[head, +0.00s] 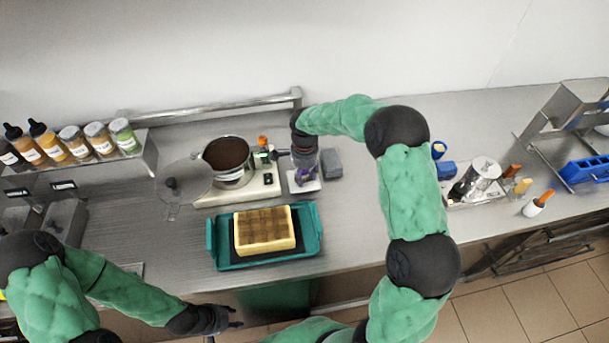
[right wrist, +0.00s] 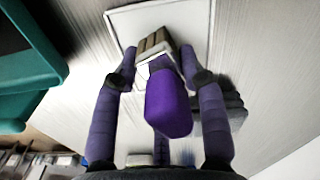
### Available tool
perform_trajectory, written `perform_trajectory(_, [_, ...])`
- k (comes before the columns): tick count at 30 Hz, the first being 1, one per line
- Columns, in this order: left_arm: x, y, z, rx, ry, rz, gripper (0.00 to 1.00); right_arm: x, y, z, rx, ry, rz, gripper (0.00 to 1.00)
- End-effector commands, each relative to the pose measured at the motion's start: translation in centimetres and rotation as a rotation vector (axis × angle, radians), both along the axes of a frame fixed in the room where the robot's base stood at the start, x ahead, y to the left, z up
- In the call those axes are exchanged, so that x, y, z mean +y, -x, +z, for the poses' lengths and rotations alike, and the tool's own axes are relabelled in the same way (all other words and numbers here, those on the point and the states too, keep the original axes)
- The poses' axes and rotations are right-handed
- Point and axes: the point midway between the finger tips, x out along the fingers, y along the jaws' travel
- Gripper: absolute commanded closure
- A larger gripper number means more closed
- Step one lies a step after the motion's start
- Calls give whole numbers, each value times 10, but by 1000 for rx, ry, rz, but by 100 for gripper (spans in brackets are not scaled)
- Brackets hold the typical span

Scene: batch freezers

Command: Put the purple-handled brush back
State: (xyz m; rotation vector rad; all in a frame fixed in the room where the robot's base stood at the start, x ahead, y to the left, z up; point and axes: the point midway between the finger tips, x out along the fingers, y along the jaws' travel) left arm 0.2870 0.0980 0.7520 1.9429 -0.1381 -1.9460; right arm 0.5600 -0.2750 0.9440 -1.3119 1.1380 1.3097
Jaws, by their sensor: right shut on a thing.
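My right gripper (head: 304,168) is shut on the purple-handled brush (right wrist: 168,102). In the right wrist view, the fingers (right wrist: 158,60) close on both sides of its pale head, and the purple handle points toward the camera. The head is over a white square tray (right wrist: 120,22), but I cannot tell whether it touches. In the head view the tray (head: 316,186) lies beside the scale, and only a bit of purple shows under the hand. My left gripper (head: 234,317) is low at the counter's front edge, away from the brush; its jaw opening is unclear.
A grey block (head: 332,163) sits right beside the white tray. A teal tray (head: 313,240) holding a yellow box (head: 263,247) lies in front.

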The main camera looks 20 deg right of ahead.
Motion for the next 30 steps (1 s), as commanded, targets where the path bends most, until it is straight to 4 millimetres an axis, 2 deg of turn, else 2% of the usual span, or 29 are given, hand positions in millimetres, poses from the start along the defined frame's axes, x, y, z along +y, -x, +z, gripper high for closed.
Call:
perform_trajectory(10, [0, 0, -3, 0, 0, 0, 60, 0, 0, -3, -2, 1, 0, 89])
perform_trajectory(11, [0, 0, -3, 0, 0, 0, 60, 0, 0, -3, -2, 1, 0, 55])
perform_trajectory(13, [0, 0, -2, 0, 0, 0, 60, 0, 0, -2, -1, 1, 0, 36])
perform_trajectory(25, [0, 0, 0, 0, 0, 0, 60, 0, 0, 1, -2, 1, 0, 34])
perform_trajectory(30, [0, 0, 4, 0, 0, 0, 60, -1, -1, 21, -5, 1, -1, 34])
